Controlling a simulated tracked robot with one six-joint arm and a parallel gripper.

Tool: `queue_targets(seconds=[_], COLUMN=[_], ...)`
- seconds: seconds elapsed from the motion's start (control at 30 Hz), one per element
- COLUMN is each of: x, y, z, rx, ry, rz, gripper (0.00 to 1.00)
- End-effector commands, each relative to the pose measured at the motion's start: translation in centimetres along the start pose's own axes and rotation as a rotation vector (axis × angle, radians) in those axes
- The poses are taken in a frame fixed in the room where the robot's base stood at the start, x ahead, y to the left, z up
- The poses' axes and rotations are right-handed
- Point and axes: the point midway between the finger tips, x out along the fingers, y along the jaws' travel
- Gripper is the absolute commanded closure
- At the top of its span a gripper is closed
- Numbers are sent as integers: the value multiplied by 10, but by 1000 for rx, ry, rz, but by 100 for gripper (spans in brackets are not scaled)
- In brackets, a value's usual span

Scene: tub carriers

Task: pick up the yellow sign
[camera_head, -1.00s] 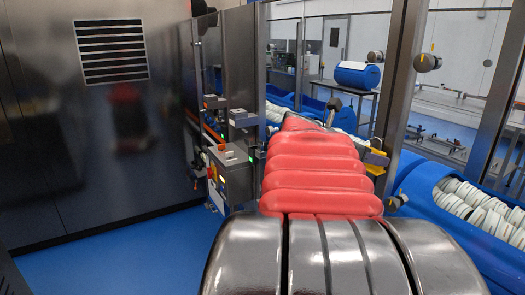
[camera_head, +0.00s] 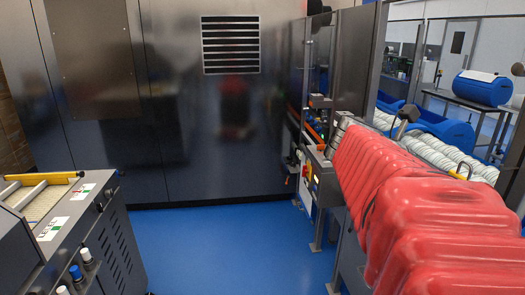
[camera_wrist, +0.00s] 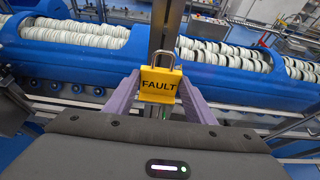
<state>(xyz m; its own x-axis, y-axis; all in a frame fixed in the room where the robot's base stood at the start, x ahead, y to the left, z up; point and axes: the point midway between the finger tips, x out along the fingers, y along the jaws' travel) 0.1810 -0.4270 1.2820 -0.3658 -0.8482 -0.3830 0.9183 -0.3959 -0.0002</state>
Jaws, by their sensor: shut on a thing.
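The yellow sign (camera_wrist: 158,86) shows upright in the middle of the wrist view. It has "FAULT" in black letters and a metal loop on top, like a padlock's shackle. My gripper (camera_wrist: 157,93) is shut on it, with a purple-grey finger at each side. A metal post rises just behind the sign; I cannot tell whether they touch.
Blue tubs (camera_wrist: 75,48) full of pale stacked discs lie beyond the sign, with metal rails below them. In the head view a control box (camera_head: 322,180) stands close left of my arm. A dark machine (camera_head: 95,235) is at left. The blue floor (camera_head: 220,240) between is clear.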

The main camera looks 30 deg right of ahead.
Motion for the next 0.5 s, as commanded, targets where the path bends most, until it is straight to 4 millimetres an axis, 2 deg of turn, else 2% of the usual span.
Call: queue_targets(seconds=[0.2,0.5], x=[-30,-49], y=[1,0], z=[-12,-20], rx=[-1,-1], ry=[0,-1], rz=[4,1], gripper=[73,73])
